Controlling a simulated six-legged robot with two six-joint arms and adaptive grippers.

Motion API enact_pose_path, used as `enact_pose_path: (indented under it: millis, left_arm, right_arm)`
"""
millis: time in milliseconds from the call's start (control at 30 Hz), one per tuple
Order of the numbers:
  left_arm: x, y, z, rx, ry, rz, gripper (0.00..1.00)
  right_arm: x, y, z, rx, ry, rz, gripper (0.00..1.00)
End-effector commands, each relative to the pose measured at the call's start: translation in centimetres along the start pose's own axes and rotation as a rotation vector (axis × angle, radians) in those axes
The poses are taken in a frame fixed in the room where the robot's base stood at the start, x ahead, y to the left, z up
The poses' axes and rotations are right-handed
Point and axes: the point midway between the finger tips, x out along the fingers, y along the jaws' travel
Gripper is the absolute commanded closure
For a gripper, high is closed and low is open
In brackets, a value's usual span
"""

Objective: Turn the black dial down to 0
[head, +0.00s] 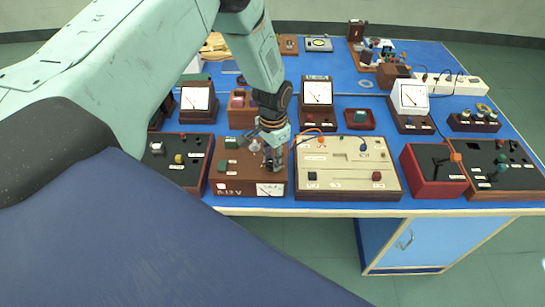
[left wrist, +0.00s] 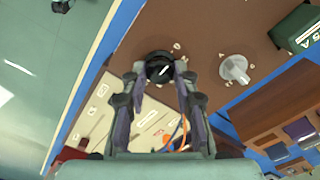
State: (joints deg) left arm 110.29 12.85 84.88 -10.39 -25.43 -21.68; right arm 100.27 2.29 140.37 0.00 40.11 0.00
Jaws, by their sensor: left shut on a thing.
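The black dial (left wrist: 159,67) is on the brown box in the left wrist view, with a pale line on its top. My left gripper (left wrist: 160,76) is shut on the dial, one finger on each side. In the head view my left gripper (head: 273,160) comes down over the right part of the brown box (head: 222,170), and the dial is mostly hidden there. The box's front has a readout (head: 229,191) that seems to say 0.12 V and a white meter (head: 270,189). My right gripper is in neither view.
A grey-white knob (left wrist: 235,68) stands beside the dial. A cream panel (head: 345,165) with coloured plugs and wires is close on the right, and a dark switch box (head: 183,172) on the left. Several meters and instruments stand behind. The blue bench (head: 330,208) ends just in front.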

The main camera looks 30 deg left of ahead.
Motion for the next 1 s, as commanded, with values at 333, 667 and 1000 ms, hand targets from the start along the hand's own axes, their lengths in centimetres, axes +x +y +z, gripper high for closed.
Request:
enact_pose_path:
  millis: [333,667,1000]
  left_arm:
    - [-0.1,0.0,-0.1,0.0,0.002,-0.001,0.51]
    - [-0.1,0.0,-0.1,0.001,0.002,-0.001,0.48]
    - [-5.0,-0.1,-0.2,0.0,0.007,-0.002,0.48]
  right_arm:
    - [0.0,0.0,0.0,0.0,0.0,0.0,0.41]
    - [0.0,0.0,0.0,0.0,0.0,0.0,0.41]
    - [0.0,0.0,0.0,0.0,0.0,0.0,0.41]
